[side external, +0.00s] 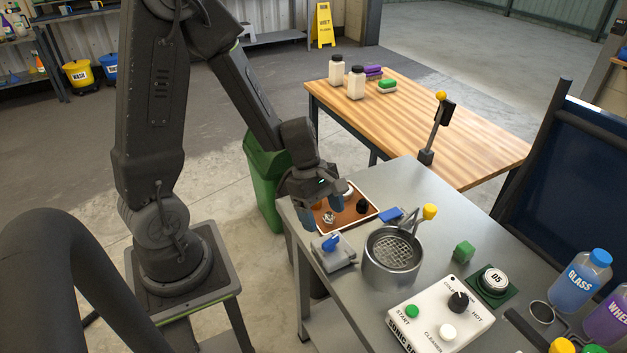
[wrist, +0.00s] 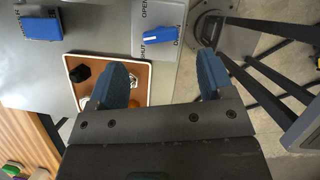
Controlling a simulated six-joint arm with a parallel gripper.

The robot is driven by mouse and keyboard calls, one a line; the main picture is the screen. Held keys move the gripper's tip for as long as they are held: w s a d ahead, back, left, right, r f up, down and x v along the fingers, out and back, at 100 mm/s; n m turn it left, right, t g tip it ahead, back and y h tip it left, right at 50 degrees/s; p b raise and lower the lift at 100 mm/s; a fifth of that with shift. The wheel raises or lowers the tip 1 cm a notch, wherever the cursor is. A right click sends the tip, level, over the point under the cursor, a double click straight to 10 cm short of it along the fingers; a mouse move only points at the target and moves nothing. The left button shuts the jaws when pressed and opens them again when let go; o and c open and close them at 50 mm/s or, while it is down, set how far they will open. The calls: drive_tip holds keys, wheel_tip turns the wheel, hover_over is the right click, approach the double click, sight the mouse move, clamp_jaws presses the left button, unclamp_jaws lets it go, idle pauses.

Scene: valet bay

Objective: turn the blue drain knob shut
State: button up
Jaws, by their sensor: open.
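The blue drain knob (side external: 331,242) sits on a small grey block (side external: 340,258) at the near left corner of the metal table. In the wrist view the knob (wrist: 163,35) is a blue bar lying nearly level across its plate (wrist: 158,15), with OPEN and SHUT lettering around it. My gripper (side external: 312,203) is over the table's left edge, beside the knob and apart from it. In the wrist view my gripper (wrist: 163,76) has its two blue fingers spread wide with nothing held. The knob lies ahead of the gap between them.
A brown tray (side external: 371,221) with small parts lies by my gripper. A metal basket pot (side external: 392,262) stands right of the knob, and a blue block (side external: 390,215) lies behind. A white control box (side external: 440,320) and green cube (side external: 464,250) are farther right. A green bin (side external: 262,180) stands off the table.

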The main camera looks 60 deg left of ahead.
sight(331, 240)
drive_tip(key=v, duration=0.7)
drive_tip(key=shift+r, duration=0.25)
drive_tip(key=shift+a, duration=0.1)
drive_tip(key=shift+c, duration=0.4)
drive_tip(key=shift+w+m, duration=0.2)
drive_tip(key=shift+m, duration=0.3)
drive_tip(key=shift+c, duration=0.8)
drive_tip(key=w+d+m+g, duration=0.1)
drive_tip(key=w+m, duration=0.1)
drive_tip(key=m, duration=0.3)
drive_tip(key=w+d+m+g+y, duration=0.1)
drive_tip(key=m+g, duration=0.1)
drive_tip(key=m, duration=0.3)
drive_tip(key=w+d+m+g+y, duration=0.1)
drive_tip(key=w+m+g, duration=0.1)
drive_tip(key=m, duration=0.2)
drive_tip(key=shift+w+d+m, duration=0.3)
drive_tip(key=shift+w+m, duration=0.05)
drive_tip(key=shift+m, duration=0.05)
drive_tip(key=c, duration=0.4)
drive_tip(key=shift+o, duration=0.2)
drive_tip(key=s+f, duration=0.1)
drive_tip(key=f, duration=0.3)
drive_tip(key=s+d+f+m, duration=0.1)
drive_tip(key=s+f, duration=0.1)
drive_tip(key=f, duration=0.2)
drive_tip(key=s+f+m+y, duration=0.1)
drive_tip(key=f, duration=0.4)
drive_tip(key=shift+s+d, duration=0.15)
drive_tip(key=shift+d, duration=0.2)
